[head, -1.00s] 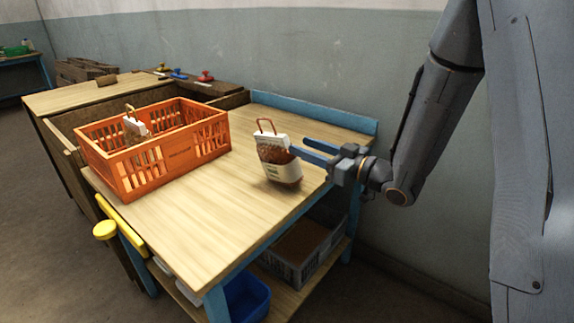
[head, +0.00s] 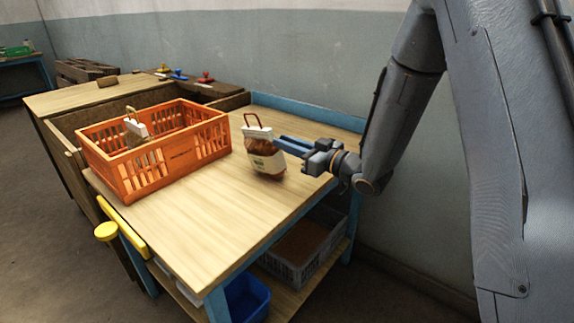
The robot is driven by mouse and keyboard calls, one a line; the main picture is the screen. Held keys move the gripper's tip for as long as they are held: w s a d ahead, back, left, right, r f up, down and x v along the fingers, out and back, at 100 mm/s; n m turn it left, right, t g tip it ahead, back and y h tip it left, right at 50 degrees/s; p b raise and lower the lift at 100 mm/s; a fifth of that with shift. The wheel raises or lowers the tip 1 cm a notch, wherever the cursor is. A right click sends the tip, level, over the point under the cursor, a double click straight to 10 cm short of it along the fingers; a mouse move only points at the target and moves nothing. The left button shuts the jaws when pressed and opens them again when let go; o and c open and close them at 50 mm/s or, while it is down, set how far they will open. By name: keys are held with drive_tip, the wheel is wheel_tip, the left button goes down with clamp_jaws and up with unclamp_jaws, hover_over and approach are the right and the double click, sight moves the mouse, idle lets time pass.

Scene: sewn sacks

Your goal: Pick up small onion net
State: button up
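A small net of reddish-brown onions (head: 262,147) with a white header, a pale label and a red handle loop is at the right part of the wooden tabletop (head: 215,215). It leans slightly, and I cannot tell whether its bottom still touches the wood. My gripper (head: 277,139) reaches it from the right. The blue fingers lie close together at the net's upper part, just below the header, and look shut on it. The fingertips are partly hidden by the net.
An orange crate (head: 165,160) stands left of the net, holding another net (head: 136,129) with a white header and a yellowish handle. A blue ledge (head: 300,110) and wall close off the back. A grey crate (head: 305,250) and blue bin (head: 245,298) sit below. The front tabletop is clear.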

clamp_jaws()
drive_tip(key=shift+r, duration=0.1)
idle(1.2)
wheel_tip(320, 180, up, 10)
idle(0.4)
drive_tip(key=shift+c, duration=1)
unclamp_jaws()
drive_tip(key=o, duration=2)
